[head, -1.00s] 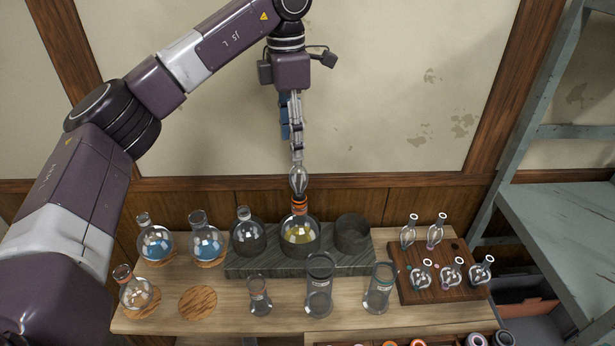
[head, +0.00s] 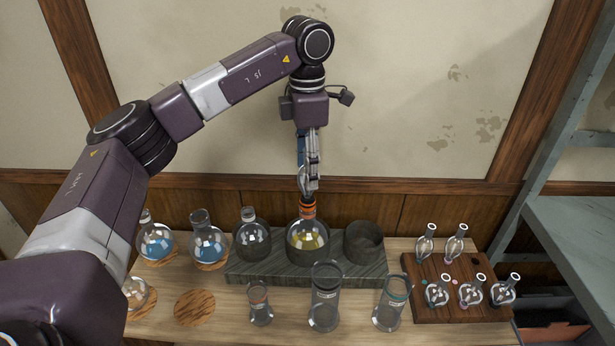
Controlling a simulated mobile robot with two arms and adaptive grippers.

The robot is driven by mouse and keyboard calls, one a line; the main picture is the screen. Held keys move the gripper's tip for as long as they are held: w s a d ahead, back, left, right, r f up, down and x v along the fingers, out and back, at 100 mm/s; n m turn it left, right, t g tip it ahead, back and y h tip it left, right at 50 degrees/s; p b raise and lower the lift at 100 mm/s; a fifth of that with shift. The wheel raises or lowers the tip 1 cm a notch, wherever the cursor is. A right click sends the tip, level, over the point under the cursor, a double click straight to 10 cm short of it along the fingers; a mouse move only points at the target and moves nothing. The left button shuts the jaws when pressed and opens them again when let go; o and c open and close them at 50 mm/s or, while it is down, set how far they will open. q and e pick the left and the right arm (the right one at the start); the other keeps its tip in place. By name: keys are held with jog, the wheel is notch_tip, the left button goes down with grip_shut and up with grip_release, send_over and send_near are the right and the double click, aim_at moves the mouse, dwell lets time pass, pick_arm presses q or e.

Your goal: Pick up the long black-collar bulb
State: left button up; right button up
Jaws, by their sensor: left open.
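Several small clear glass bulbs stand on a dark wooden board at the right of the bench, such as one at the back left (head: 425,246) and one at the front right (head: 503,292). Their collars are too small to tell which is the long black-collar one. My left gripper (head: 309,188) is open, pointing down over the round flask (head: 307,242) with yellow liquid and an orange neck. Its fingers overlap the place just above the orange neck and largely hide the glass there. My right gripper is not in view.
The dark wooden board (head: 418,305) has a bare patch at its back right. A grey block (head: 262,270) holds flasks and an empty dark cup (head: 363,243). Glass beakers (head: 325,296) stand in front. Blue-liquid flasks (head: 208,246) stand left. A grey shelf (head: 570,235) is at right.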

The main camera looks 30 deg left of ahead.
aim_at(308, 197)
pick_arm(q)
jog(key=shift+f, duration=1.6)
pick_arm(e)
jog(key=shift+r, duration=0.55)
pick_arm(q)
jog(key=shift+c, duration=0.6)
jog(key=c, duration=1)
jog(key=shift+o, duration=0.2)
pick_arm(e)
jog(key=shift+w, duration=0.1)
pick_arm(q)
jog(key=shift+r, duration=0.1)
